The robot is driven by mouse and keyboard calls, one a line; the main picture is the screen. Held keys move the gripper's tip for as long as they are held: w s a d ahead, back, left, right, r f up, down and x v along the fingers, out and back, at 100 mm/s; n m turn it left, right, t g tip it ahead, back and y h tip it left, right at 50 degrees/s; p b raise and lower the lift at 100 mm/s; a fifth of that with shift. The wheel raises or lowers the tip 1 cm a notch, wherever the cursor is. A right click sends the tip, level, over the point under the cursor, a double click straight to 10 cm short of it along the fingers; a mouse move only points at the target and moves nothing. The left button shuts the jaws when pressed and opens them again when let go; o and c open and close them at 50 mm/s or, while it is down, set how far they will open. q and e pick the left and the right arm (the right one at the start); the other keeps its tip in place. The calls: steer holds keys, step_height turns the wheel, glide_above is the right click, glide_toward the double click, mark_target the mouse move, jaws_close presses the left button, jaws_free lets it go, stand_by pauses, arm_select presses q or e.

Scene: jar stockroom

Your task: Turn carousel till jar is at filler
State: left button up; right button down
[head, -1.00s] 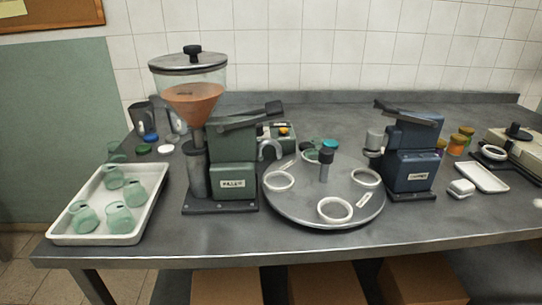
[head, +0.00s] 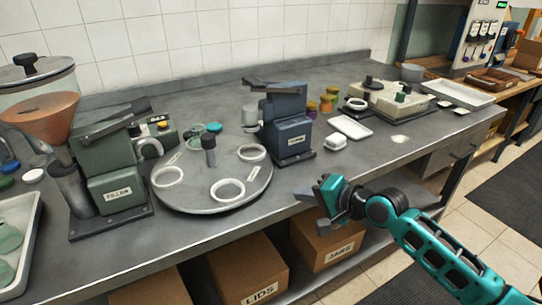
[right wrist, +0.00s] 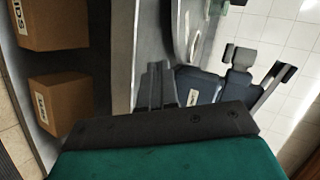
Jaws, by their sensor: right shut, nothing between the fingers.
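The round grey carousel (head: 200,197) stands on the steel bench, with white ring holders and a black-topped centre post (head: 209,150). Three near rings look empty. A pale green glass jar (head: 199,129) shows at the carousel's far side, partly hidden behind the post; I cannot tell if it sits in a ring. The green filler (head: 115,187) with its hopper stands left of the carousel. My right gripper (head: 303,196) is shut and empty at the bench's front edge, right of the carousel and apart from it. Its fingers also show in the right wrist view (right wrist: 162,86). My left gripper is out of view.
The blue capper (head: 288,130) stands right of the carousel. A white tray (head: 32,235) with green jars is at the left edge. A white dish (head: 348,127) and coloured lids lie farther right. Cardboard boxes (head: 250,270) sit on the shelf below.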

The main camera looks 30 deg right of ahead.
mark_target(263, 155)
steer(key=w+d+r+m+t, duration=0.1)
steer(key=w+d+r+m, duration=0.1)
steer(key=w+d+r, duration=0.1)
steer(key=shift+d+r+m+t, duration=0.2)
steer(key=shift+m+t, duration=0.2)
steer(key=x, duration=0.4)
steer(key=b+x, duration=0.1)
steer(key=x, duration=0.3)
steer(key=b+x, duration=0.1)
steer(key=x, duration=0.3)
steer(key=shift+w+a+r, duration=0.2)
steer(key=shift+w+r, duration=0.05)
steer(key=shift+w, duration=0.15)
steer(key=shift+w+a, duration=0.1)
steer(key=shift+w, duration=0.3)
steer(key=shift+w+d+b, duration=0.3)
steer(key=shift+w+b, duration=0.25)
steer(key=shift+w, duration=0.45)
steer(key=shift+d, duration=0.1)
